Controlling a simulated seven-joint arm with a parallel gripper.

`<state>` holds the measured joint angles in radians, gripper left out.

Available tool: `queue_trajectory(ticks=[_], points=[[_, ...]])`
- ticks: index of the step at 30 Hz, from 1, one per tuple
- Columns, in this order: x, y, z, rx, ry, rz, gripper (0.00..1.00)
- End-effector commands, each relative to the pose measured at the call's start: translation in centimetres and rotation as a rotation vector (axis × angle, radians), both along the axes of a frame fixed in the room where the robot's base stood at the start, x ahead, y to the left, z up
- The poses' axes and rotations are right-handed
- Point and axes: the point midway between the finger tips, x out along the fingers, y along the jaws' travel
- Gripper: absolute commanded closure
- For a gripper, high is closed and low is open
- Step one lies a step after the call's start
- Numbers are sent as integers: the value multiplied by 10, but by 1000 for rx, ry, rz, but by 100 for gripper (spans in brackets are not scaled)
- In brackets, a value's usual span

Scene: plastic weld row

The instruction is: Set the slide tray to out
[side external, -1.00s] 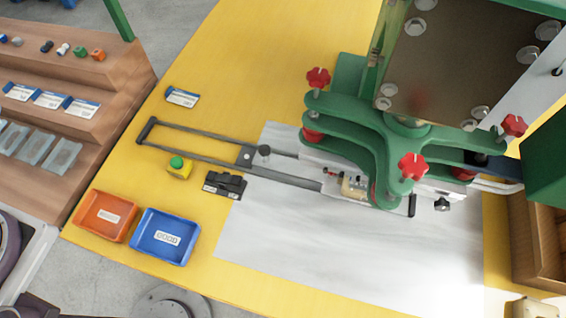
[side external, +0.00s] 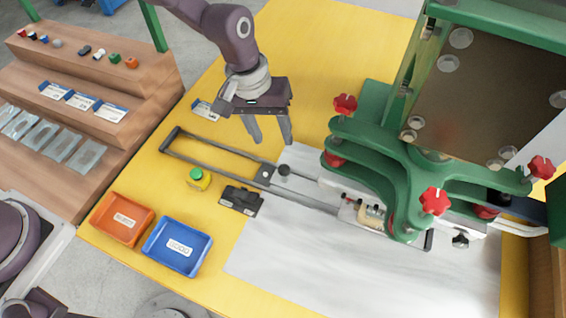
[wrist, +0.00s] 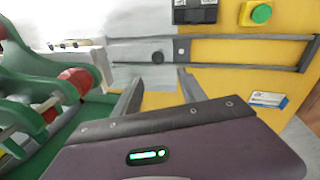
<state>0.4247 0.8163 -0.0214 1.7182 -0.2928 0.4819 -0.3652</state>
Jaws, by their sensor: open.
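The slide tray (side external: 365,214) is a pale carriage with small parts on it, at the right end of the slide, partly hidden under the green press. Dark parallel rails (side external: 215,152) run out from it to the left across the table. A dark plate with a round black knob (side external: 284,170) sits partway along the rails; the knob also shows in the wrist view (wrist: 158,57). My gripper (side external: 273,140) is open and empty, above and behind the rails near the knob, apart from it. In the wrist view my fingertips (wrist: 160,76) are spread, with the knob beyond the gap.
The green press (side external: 395,165) with red knobs stands to the right. A yellow box with a green button (side external: 198,179) and a black block (side external: 241,200) sit in front of the rails. Orange (side external: 122,219) and blue (side external: 177,246) bins are front left. White sheet in front is clear.

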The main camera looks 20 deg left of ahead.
Motion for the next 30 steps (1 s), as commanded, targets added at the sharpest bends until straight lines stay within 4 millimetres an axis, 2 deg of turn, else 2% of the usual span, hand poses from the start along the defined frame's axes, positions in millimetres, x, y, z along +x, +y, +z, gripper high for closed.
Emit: queue_trajectory(ticks=[1, 12, 18, 24, 25, 30], points=[[-1, -6, -18, 4, 16, 4, 51], [-1, -21, -86, 7, 32, 15, 51], [0, -25, -104, 6, 30, 16, 51], [0, -25, -104, 6, 29, 16, 51], [0, -25, -104, 6, 29, 16, 53], [0, -25, -104, 6, 29, 16, 86]])
